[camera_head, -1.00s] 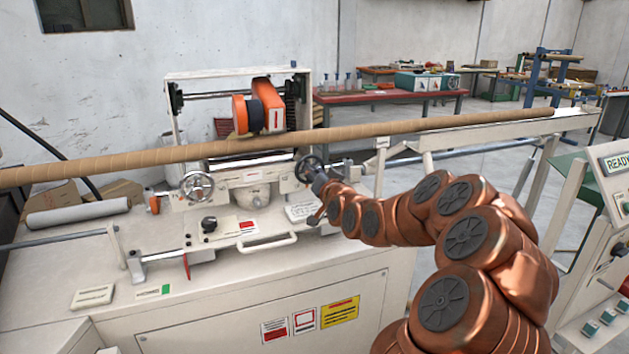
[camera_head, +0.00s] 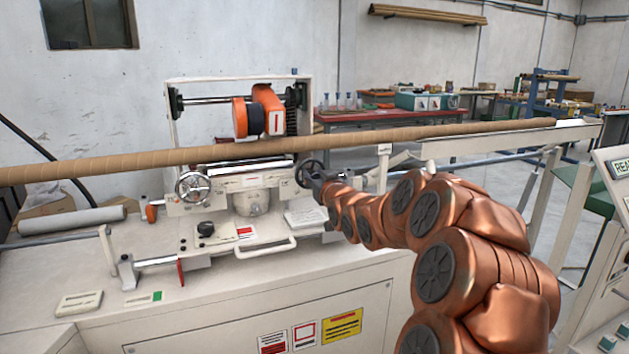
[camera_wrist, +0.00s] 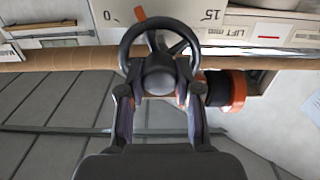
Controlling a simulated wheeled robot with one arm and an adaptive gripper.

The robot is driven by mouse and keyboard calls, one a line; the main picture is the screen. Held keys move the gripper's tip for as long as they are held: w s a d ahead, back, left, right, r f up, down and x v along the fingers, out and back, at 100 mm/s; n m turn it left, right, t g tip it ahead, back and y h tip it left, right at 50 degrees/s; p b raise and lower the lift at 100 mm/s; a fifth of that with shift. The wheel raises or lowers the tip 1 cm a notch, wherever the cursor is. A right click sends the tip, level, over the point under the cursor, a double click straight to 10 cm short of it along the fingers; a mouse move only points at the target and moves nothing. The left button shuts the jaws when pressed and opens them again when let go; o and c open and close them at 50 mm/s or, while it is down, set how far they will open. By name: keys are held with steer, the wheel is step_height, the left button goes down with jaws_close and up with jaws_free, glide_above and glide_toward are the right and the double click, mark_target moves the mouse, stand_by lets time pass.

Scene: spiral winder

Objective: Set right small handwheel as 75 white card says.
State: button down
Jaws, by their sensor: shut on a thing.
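The right small handwheel (camera_head: 304,170) is dark and sits on the right upright of the winder's carriage. In the wrist view its black rim (camera_wrist: 126,42) and rounded hub (camera_wrist: 158,72) fill the top middle. My gripper (camera_wrist: 158,92) has a finger on each side of the hub and is shut on the handwheel. An orange pointer (camera_wrist: 140,13) shows beside the wheel, near a scale plate marked 0, 15 and "LIFT mm" (camera_wrist: 240,32). A white card (camera_head: 305,217) lies below the wheel in the head view; its writing is too small to read.
A long brown tube (camera_head: 150,160) runs across above the machine bed. A second, silver handwheel (camera_head: 193,186) is at the left. An orange and black roller unit (camera_head: 262,112) stands behind the tube. A red-topped table (camera_head: 365,116) is behind.

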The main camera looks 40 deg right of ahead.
stand_by(0.3)
steer(key=c, duration=0.8)
jaws_free()
steer(key=v, duration=1.2)
steer(key=shift+a, duration=0.1)
